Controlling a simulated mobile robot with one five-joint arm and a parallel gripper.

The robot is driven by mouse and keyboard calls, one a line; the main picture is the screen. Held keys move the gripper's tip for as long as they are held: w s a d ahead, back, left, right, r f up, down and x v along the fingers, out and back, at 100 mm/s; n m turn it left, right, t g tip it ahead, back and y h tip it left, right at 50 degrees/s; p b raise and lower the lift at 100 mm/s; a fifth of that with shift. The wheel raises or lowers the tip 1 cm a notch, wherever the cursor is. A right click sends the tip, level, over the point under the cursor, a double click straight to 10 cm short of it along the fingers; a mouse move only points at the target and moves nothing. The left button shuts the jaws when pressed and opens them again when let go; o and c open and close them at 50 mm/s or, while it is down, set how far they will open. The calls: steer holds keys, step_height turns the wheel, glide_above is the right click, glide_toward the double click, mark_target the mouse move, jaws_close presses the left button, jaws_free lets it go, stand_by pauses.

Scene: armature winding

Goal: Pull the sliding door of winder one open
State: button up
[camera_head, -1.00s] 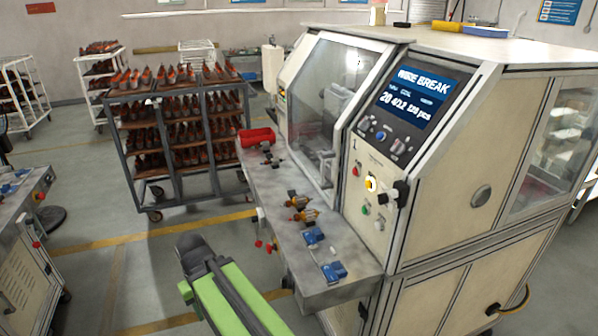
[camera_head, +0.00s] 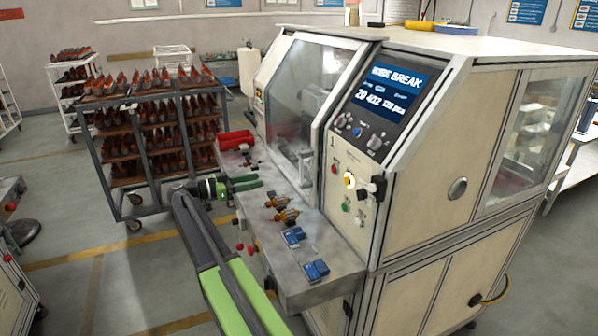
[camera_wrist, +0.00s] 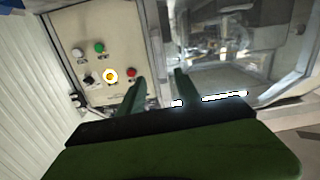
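Winder one (camera_head: 440,150) is the large beige cabinet whose screen (camera_head: 390,95) reads WIRE BREAK. Its sliding door (camera_head: 300,85) is a clear framed panel left of the screen, and it looks closed. In the wrist view the door's glass (camera_wrist: 215,75) is on the right, with machine parts blurred behind it. My gripper (camera_head: 255,184) is over the front ledge, left of the door and apart from it. Its two green fingers are parted with nothing between them, as the wrist view (camera_wrist: 160,82) shows.
The button panel (camera_head: 350,190) is right of the door. A loaded rack (camera_head: 150,140) stands behind my arm.

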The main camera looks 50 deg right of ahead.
mark_target(300, 168)
steer(key=shift+m+g, duration=0.3)
steer(key=shift+m, duration=0.1)
steer(key=x, duration=0.6)
steer(key=r+x, duration=0.1)
steer(key=x, duration=1)
steer(key=shift+w+d+r, duration=0.1)
steer(key=shift+d+r, duration=0.25)
steer(key=shift+d, duration=0.1)
steer(key=shift+c, duration=0.3)
jaws_close()
